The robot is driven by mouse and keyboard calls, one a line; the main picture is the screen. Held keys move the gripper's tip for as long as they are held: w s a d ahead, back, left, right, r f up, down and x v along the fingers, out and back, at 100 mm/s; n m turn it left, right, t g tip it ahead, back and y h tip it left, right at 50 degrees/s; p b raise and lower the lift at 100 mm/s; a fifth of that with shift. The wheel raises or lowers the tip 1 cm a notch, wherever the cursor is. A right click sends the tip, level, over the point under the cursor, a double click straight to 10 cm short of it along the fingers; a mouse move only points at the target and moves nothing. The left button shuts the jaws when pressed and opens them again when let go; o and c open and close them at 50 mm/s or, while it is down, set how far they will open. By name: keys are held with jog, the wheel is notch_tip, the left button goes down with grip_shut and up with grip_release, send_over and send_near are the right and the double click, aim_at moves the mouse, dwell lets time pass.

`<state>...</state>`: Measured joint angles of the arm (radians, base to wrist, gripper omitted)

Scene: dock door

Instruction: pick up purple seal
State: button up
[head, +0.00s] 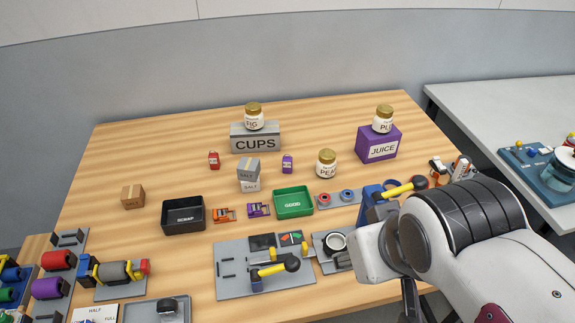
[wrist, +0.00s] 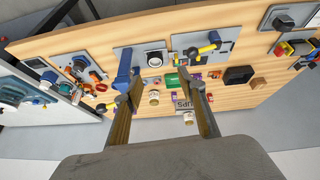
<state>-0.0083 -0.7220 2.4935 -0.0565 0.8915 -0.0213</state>
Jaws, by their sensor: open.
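The purple seal (head: 287,164) is a small upright purple piece with a pale label. In the head view my arm covers the right front of the table, and the fingertips do not show clearly.
Near the seal are the SALT boxes (head: 248,171), the CUPS block (head: 255,143), a PEA jar (head: 326,163), a green GOOD tray (head: 293,201) and a purple clamp-like piece (head: 258,210). A similar red seal (head: 213,159) stands to the left. The table behind the seal is partly clear.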

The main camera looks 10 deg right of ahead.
jog(key=w+d+f+n+t+h, duration=0.1)
jog(key=w+d+n+h, duration=0.35)
jog(key=w+n, duration=0.55)
jog(key=w+d+f+n+t+h, duration=0.1)
jog(key=w+d+n+h, duration=0.2)
jog(key=w+d+n, duration=0.7)
jog(key=n+t+y, duration=0.4)
jog(key=n+t, duration=0.1)
jog(key=n, duration=0.7)
send_near(287, 161)
jog(key=x, duration=0.3)
jog(key=shift+d, duration=0.1)
jog(key=shift+w, duration=0.1)
jog(key=shift+x, duration=1.25)
jog(key=shift+w, duration=0.1)
jog(key=shift+x, duration=2.5)
